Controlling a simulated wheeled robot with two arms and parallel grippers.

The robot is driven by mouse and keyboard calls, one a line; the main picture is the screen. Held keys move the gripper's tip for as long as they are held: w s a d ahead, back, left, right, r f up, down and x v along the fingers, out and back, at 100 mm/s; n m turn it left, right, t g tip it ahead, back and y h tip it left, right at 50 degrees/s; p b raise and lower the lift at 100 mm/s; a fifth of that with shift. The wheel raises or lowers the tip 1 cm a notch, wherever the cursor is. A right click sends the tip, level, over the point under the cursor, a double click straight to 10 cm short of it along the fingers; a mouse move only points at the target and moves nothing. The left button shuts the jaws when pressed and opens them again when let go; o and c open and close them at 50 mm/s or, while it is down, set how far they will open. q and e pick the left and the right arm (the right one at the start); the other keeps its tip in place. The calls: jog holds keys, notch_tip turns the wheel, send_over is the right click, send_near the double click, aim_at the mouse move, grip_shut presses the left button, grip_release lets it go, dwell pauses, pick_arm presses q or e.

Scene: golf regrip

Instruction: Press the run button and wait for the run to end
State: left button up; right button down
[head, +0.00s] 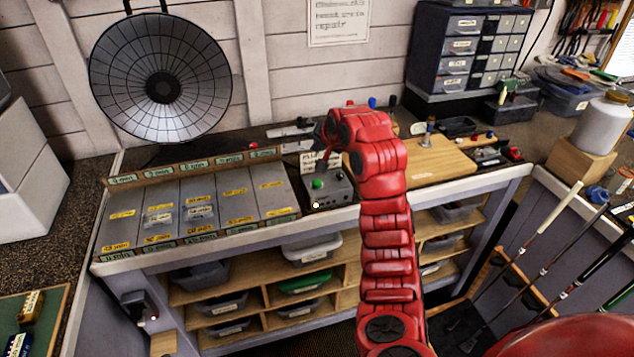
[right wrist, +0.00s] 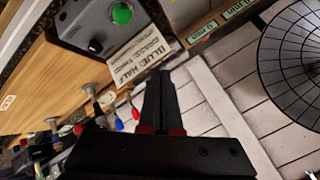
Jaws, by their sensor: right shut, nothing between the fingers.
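The grey control box (head: 336,192) stands on the bench with a green button (head: 318,184) on its top and a small pale light on its front. The box (right wrist: 82,22) and green button (right wrist: 122,12) also show at the top of the right wrist view. My right gripper (right wrist: 163,76) is shut and empty, with its fingertips apart from the button. A card reading "BLUE HALF" (right wrist: 140,52) lies between the fingertips and the button. My left gripper is out of view.
A tray with labelled compartments (head: 240,207) lies left of the box. A round dark-ribbed dish (head: 195,65) stands behind it. A wooden board (head: 435,163) lies to the right, with small tools around it. Golf clubs (head: 545,225) lean at the far right.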

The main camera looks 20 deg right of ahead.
jog(key=shift+f, duration=0.1)
send_over(318, 185)
notch_tip(318, 185, down, 8)
jog(key=shift+r+b, duration=0.25)
jog(key=shift+b, duration=0.2)
jog(key=shift+f, duration=0.55)
dwell(1.6)
jog(key=shift+f+b, duration=0.45)
jog(key=shift+f, duration=0.5)
dwell(0.5)
jog(key=shift+r, duration=1)
